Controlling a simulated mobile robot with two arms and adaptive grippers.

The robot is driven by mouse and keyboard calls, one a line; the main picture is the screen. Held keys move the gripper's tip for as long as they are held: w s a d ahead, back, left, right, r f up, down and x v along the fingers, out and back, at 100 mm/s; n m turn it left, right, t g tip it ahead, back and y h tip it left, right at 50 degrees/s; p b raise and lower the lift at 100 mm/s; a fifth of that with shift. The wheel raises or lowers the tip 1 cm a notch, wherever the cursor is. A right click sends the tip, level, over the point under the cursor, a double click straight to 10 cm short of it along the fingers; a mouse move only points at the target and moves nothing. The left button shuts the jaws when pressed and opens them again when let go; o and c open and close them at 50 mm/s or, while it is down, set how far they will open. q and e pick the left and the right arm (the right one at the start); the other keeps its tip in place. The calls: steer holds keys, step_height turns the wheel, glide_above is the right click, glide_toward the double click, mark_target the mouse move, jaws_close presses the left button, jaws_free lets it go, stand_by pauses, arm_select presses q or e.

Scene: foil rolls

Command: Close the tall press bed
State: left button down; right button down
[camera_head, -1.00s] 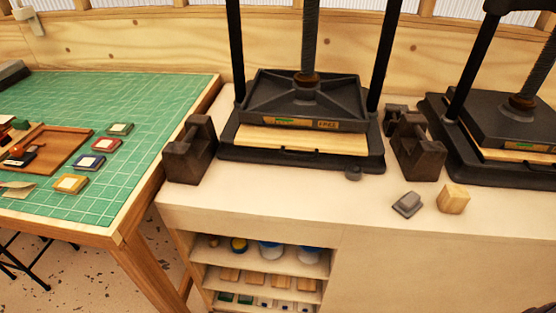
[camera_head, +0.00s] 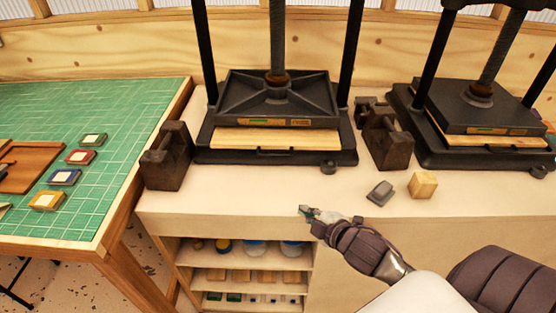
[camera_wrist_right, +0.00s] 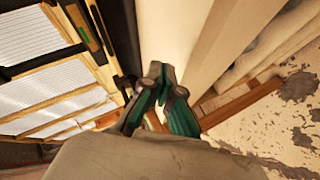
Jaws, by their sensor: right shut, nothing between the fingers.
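Two black screw presses stand on the cream bench in the head view. The left press has a black platen (camera_head: 276,98) above a pale wooden board (camera_head: 270,138) on its black bed (camera_head: 228,156). The right press has a similar platen (camera_head: 478,104) and board (camera_head: 490,140) on its bed (camera_head: 440,158). Which one is the tall press I cannot tell. My right gripper (camera_head: 306,211) is in front of the bench's front edge, below and apart from the left press. It is shut and empty; its green fingers meet in the right wrist view (camera_wrist_right: 158,88). My left gripper is not in view.
Dark metal weights (camera_head: 168,158) (camera_head: 388,138) flank the left press. A grey block (camera_head: 380,192) and a wooden cube (camera_head: 423,185) lie near the bench front. Open shelves (camera_head: 262,264) hold supplies below. A green cutting mat (camera_head: 130,120) with colored pads covers the left table.

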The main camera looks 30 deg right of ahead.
steer(key=w+d+r+n+t+y, duration=0.1)
steer(key=w+r+n+t+y, duration=0.15)
steer(key=r+n, duration=0.35)
steer(key=p, duration=0.3)
glide_toward(270, 156)
steer(key=w+a, duration=0.3)
steer(key=shift+w+d+f+y, duration=0.2)
steer(key=shift+w+d, duration=0.15)
steer(key=shift+w, duration=0.25)
steer(key=shift+w+d+f+y, duration=0.15)
steer(key=shift+w+d+f, duration=0.15)
steer(key=shift+w, duration=0.35)
steer(key=shift+w+d+f, duration=0.1)
steer(key=shift+w+d, duration=0.2)
steer(key=shift+w, duration=0.05)
